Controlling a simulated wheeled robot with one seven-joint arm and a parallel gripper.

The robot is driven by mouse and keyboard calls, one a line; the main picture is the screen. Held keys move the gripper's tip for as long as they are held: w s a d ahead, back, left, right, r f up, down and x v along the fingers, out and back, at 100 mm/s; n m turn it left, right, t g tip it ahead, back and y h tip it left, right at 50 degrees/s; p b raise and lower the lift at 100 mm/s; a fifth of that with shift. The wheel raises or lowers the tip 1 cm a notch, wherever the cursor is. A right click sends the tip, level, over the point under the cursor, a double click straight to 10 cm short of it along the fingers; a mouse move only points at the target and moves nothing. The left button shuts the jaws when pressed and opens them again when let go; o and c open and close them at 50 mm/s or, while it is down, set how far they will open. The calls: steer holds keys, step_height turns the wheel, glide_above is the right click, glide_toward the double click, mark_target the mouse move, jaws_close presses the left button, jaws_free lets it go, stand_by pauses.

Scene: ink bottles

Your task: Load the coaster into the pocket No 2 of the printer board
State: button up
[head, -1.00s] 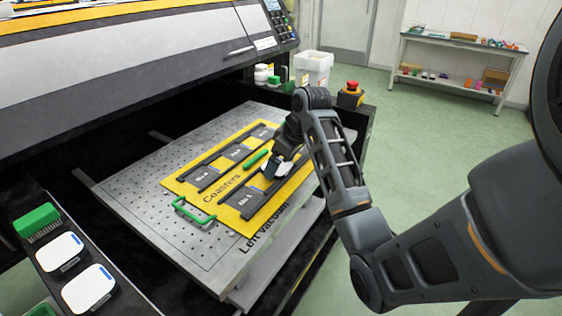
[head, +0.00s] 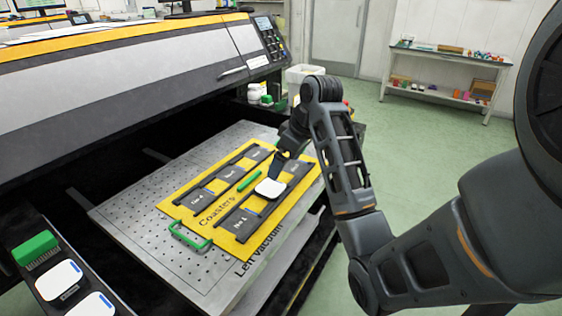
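A white coaster (head: 270,188) lies about flat at the middle pocket of the right-hand row on the yellow printer board (head: 216,242). It covers most of that pocket, whose label is hidden. I cannot tell whether it is fully seated or slightly raised. My gripper (head: 276,175) points down at the coaster's far edge, touching it or very close. Its fingers are small and dark, so I cannot tell whether they grip the coaster. The dark near pocket (head: 240,224) of the same row is empty.
The board lies on a perforated metal bed (head: 133,212) under the printer's front (head: 160,75). More white coasters (head: 58,280) and a green brush (head: 35,247) sit on a rack at lower left. A bin (head: 303,77) stands behind.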

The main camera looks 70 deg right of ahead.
steer(key=shift+p+v, duration=0.75)
steer(key=shift+v, duration=0.35)
steer(key=shift+s, duration=0.1)
